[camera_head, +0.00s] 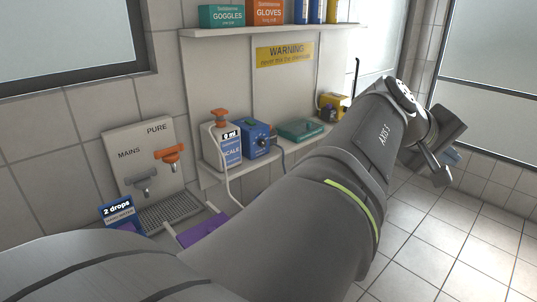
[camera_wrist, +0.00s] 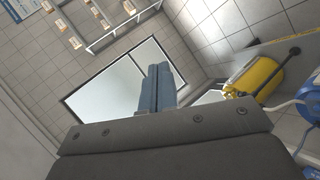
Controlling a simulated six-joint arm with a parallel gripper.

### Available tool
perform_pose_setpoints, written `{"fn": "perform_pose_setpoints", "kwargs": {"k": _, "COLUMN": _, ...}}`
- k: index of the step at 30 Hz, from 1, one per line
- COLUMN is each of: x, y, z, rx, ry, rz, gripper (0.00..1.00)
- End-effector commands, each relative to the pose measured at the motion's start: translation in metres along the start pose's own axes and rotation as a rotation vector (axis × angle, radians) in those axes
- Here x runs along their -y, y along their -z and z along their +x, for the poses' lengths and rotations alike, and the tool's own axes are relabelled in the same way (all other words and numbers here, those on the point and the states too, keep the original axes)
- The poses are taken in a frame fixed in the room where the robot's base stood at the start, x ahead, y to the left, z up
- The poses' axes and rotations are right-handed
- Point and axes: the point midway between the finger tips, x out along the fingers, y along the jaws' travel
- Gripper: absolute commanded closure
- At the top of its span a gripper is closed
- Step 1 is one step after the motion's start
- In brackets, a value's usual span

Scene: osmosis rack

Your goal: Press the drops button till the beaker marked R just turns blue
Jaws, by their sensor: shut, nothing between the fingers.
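A small blue unit (camera_head: 119,216) reading "2 drops" stands at the lower left in the head view, beside the tap panel. Its lower part is cut off by my arm, and I cannot make out a separate button on it. No beaker marked R can be made out in either view; my arm hides much of the bench. My gripper (camera_wrist: 159,88) is shut and empty in the wrist view, its blue-grey fingers together. In the head view my gripper (camera_head: 450,157) is at the far right, well away from the drops unit, over the floor side.
The tap panel (camera_head: 127,150) marked MAINS and PURE has grey and orange taps. A purple item (camera_head: 203,230) lies near my arm. Tiled floor (camera_head: 480,235) is clear.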

Motion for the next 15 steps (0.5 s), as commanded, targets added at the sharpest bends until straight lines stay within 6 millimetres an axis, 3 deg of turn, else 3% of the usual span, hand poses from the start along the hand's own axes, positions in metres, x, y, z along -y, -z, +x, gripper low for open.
{"fn": "perform_pose_setpoints", "kwargs": {"k": 1, "x": 0.013, "y": 0.023, "z": -0.005, "rx": -0.052, "ry": 0.022, "rz": -0.011, "gripper": 1.00}}
{"fn": "perform_pose_setpoints", "kwargs": {"k": 6, "x": 0.058, "y": 0.084, "z": -0.029, "rx": -0.204, "ry": 0.108, "rz": -0.021, "gripper": 1.00}}
{"fn": "perform_pose_setpoints", "kwargs": {"k": 15, "x": 0.155, "y": 0.164, "z": -0.096, "rx": -0.440, "ry": 0.306, "rz": -0.028, "gripper": 1.00}}
